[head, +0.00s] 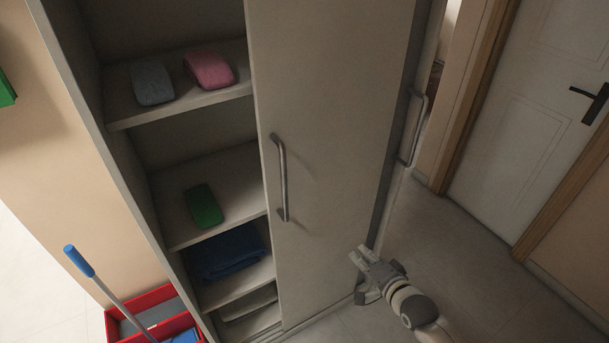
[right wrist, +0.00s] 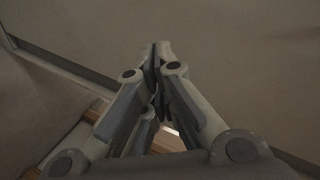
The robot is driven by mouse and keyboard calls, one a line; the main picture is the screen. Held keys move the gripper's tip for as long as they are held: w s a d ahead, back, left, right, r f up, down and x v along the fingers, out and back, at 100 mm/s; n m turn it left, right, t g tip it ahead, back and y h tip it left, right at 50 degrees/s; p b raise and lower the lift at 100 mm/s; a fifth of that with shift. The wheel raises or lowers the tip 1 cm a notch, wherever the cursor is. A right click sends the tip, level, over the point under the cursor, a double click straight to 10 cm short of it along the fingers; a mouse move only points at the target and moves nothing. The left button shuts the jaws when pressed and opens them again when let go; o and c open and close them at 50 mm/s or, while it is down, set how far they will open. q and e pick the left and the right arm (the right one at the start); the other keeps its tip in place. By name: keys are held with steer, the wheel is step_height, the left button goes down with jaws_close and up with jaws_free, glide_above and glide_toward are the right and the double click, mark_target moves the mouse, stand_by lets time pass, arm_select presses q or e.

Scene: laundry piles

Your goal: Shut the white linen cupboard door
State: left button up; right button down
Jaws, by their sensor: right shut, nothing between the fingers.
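The white linen cupboard door (head: 335,100) is a tall pale panel with a vertical bar handle (head: 281,177) near its left edge. It covers the right part of the cupboard; the left part stands open and shows the shelves. My right gripper (head: 361,256) is shut and empty, low near the panel's lower right edge and well below and right of the handle. In the right wrist view the closed fingertips (right wrist: 160,52) point at a plain pale surface; I cannot tell whether they touch it. My left gripper is not in view.
The shelves hold a grey cloth (head: 152,83), a pink cloth (head: 209,69), a green cloth (head: 203,205) and dark blue fabric (head: 228,253). A second handle (head: 413,128) is further right. A red bucket (head: 150,300) with a mop stands left. Floor is clear at right before a white room door (head: 530,110).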

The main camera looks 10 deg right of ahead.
steer(key=a+r+m+t+y, duration=0.1)
steer(key=a+r+t+y, duration=0.15)
steer(key=r, duration=0.85)
steer(key=a+r+m+t+y, duration=0.1)
steer(key=a+r+m, duration=0.15)
steer(key=r, duration=0.85)
steer(key=w+a+p, duration=0.5)
steer(key=w+a, duration=0.3)
steer(key=w, duration=0.1)
steer(key=shift+a+f+n, duration=0.2)
steer(key=shift+f+n, duration=0.1)
steer(key=shift+n, duration=0.05)
steer(key=shift+w, duration=0.1)
